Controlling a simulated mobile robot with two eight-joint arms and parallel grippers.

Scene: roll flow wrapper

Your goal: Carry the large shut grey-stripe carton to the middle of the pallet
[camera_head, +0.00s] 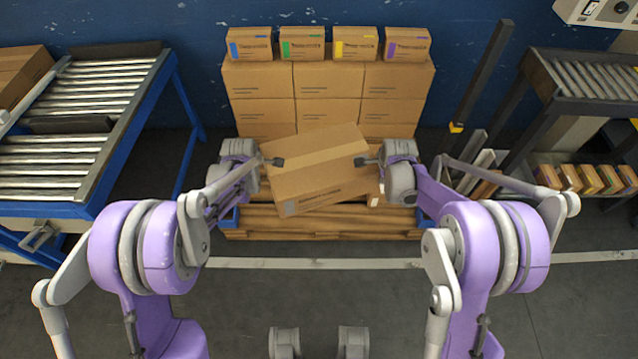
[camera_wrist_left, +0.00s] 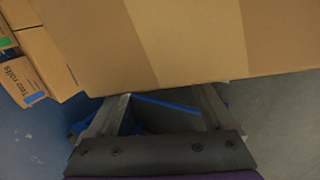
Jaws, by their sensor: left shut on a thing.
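The large shut carton (camera_head: 325,170), brown with a lighter tape band and a grey patch at its lower left corner, is between my two grippers, tilted with its right end higher in the picture. My left gripper (camera_head: 272,161) is shut on its left edge. My right gripper (camera_head: 366,160) meets its right edge; its jaw opening is unclear. In the left wrist view the carton (camera_wrist_left: 150,40) fills the top, with the left fingers (camera_wrist_left: 163,108) reaching to it. The pallet (camera_head: 320,232) lies beneath; the carton hides its middle, so I cannot tell whether they touch.
Stacked brown cartons (camera_head: 328,80) stand behind, topped by small boxes with blue, green, yellow (camera_head: 355,43) and purple labels. A roller conveyor (camera_head: 75,120) is at left. A rack (camera_head: 590,80) with boxes below is at right. The floor in front (camera_head: 320,300) is mostly clear.

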